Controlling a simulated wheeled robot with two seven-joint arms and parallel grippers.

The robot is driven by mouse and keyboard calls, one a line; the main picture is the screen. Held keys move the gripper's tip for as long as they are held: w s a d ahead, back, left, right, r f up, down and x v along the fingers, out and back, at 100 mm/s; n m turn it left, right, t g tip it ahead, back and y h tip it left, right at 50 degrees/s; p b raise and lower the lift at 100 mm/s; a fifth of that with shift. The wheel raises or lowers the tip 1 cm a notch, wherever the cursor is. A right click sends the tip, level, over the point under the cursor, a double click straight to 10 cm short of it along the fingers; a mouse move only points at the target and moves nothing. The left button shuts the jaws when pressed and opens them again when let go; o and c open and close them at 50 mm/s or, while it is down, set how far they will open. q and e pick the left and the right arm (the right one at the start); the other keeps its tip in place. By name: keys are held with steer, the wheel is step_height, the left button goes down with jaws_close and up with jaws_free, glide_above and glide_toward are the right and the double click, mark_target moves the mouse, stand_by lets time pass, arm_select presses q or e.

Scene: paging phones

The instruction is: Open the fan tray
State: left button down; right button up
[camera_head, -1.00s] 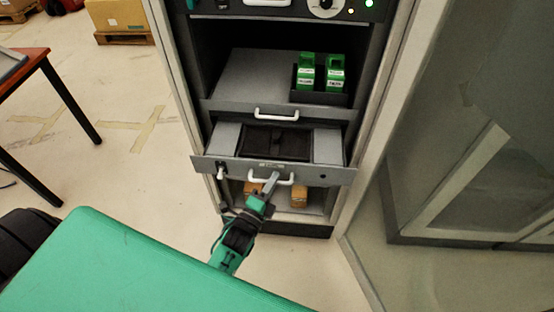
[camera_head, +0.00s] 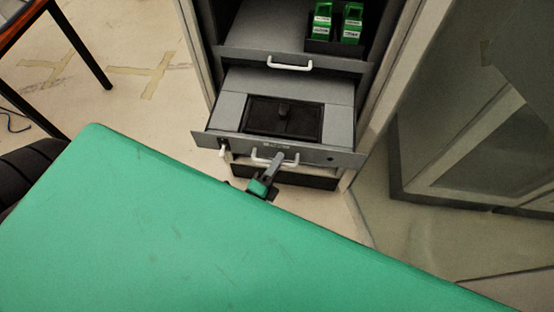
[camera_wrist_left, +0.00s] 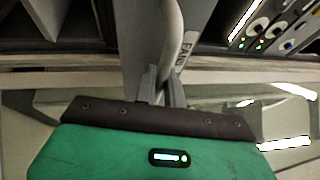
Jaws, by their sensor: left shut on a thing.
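The fan tray (camera_head: 231,101) is a grey drawer standing well out of the rack, with a dark recessed panel (camera_head: 283,119) in its floor. Its front panel (camera_head: 330,155) carries a white bar handle (camera_head: 291,160). My left gripper (camera_head: 276,161) is shut on this handle. In the left wrist view the two fingers (camera_wrist_left: 163,88) close around the white handle (camera_wrist_left: 172,35), beside a label reading "FAN". My right gripper is not in view.
Above the tray is a shelf with another white handle (camera_head: 290,67) and green boxes (camera_head: 336,22) in a dark holder. A glass-panelled door (camera_head: 470,120) stands at the right. A table (camera_head: 40,20) is at the left. My green body covers the foreground.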

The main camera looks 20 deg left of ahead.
arm_select(q)
steer(key=c, duration=1.8)
jaws_free()
